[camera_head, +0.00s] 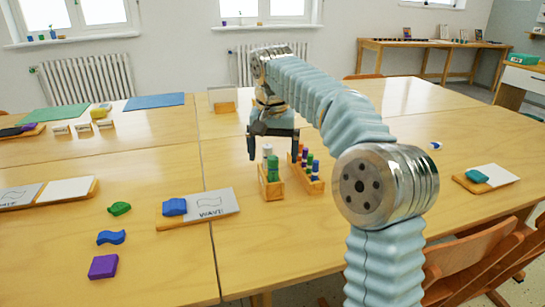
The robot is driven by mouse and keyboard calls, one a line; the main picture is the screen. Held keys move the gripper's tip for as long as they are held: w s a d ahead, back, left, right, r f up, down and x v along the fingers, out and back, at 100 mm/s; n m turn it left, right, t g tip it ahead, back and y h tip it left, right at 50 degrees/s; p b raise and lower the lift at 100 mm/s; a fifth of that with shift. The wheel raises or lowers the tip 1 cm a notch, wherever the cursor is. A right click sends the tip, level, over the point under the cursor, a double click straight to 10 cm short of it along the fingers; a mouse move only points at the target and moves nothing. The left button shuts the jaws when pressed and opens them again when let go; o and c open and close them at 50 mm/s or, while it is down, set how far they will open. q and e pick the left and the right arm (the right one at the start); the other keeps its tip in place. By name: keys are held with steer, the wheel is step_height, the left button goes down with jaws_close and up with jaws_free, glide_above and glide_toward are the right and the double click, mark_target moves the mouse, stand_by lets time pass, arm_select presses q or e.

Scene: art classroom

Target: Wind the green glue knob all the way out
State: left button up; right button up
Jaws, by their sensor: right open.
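A green glue stick (273,172) stands upright in a small wooden holder (272,192) near the middle of the table. A white-topped piece (267,150) shows just behind it; I cannot tell whether it belongs to the same stick. Which part of the green stick is the knob is too small to tell. My right gripper (273,153) points down over the holder, with its fingers apart on either side of the white top. I cannot tell whether a finger touches anything. My left gripper is not in view.
A wooden rack (315,186) with several coloured sticks stands close on the right. A "WAVE" card board (211,206) with a blue block (174,207) lies to the left. Loose green (120,208), blue (111,238) and purple (103,267) pieces lie at front left. The table's front middle is clear.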

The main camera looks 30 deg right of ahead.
stand_by(0.4)
steer(key=n, duration=0.6)
steer(key=shift+y, duration=0.3)
steer(key=n, duration=0.5)
steer(key=shift+y, duration=0.4)
steer(key=c, duration=1.5)
